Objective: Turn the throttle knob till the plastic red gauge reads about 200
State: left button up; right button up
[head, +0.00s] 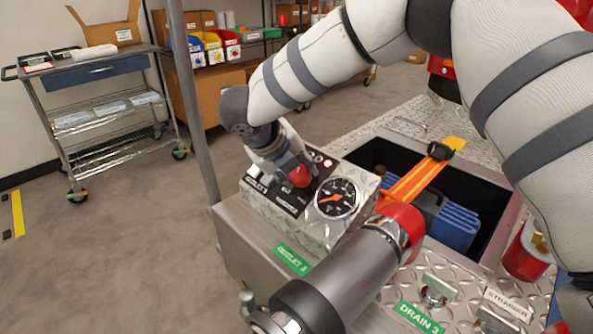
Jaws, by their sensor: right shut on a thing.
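The pump panel (268,194) is a black plate on a diamond-plate metal box. My right gripper (296,178) reaches down onto it from above and is shut on the red throttle knob (301,176). The fingers partly hide the knob. Just right of the knob is the round gauge (337,198), with a black face, white marks and a red needle pointing to the lower left. Its numbers are too small to read. My left gripper is not in view.
A large metal pipe (352,277) with a red collar stands in front of the panel. A vertical grey pole (189,100) rises left of the panel. A wheeled cart (92,75) stands farther back, with open floor between.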

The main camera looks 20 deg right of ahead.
jog(key=m, duration=0.5)
jog(key=shift+m+g+h, duration=0.3)
jog(key=shift+m, duration=0.1)
jog(key=shift+m+h, duration=0.3)
jog(key=shift+m, duration=2.1)
jog(key=o, duration=1.1)
jog(key=shift+o, duration=0.2)
jog(key=shift+g, duration=0.3)
jog(key=v, duration=1.2)
jog(key=shift+d, duration=0.1)
